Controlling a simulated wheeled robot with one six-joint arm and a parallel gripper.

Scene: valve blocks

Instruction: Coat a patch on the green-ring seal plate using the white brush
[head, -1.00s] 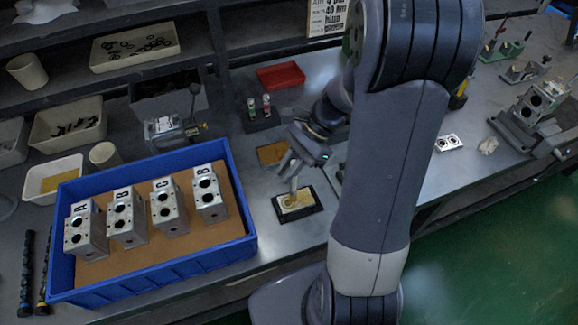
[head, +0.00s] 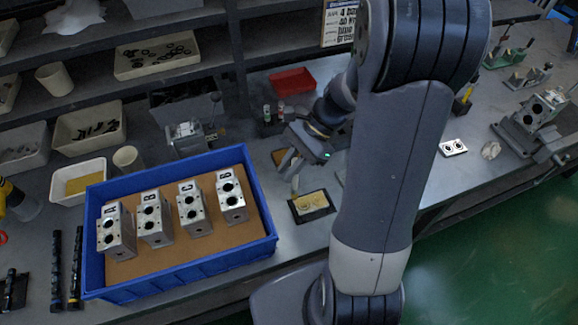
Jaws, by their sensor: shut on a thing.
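My gripper (head: 289,164) is near the middle of the bench, pointing down, shut on a slim pale thing that looks like the white brush (head: 294,184). The brush's lower end is by the upper left edge of a small dark-rimmed tray with a yellowish surface (head: 311,203). Whether it touches the tray is too small to tell. A light plate with two dark-ringed holes (head: 453,147) lies on the bench to the right, beyond my arm, and looks like a seal plate. Its ring colour cannot be made out.
A blue crate (head: 190,265) with several lettered metal blocks stands at left. A red tray (head: 292,80) and small bottles (head: 272,113) are behind my gripper. A clamp fixture (head: 535,115) stands at far right.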

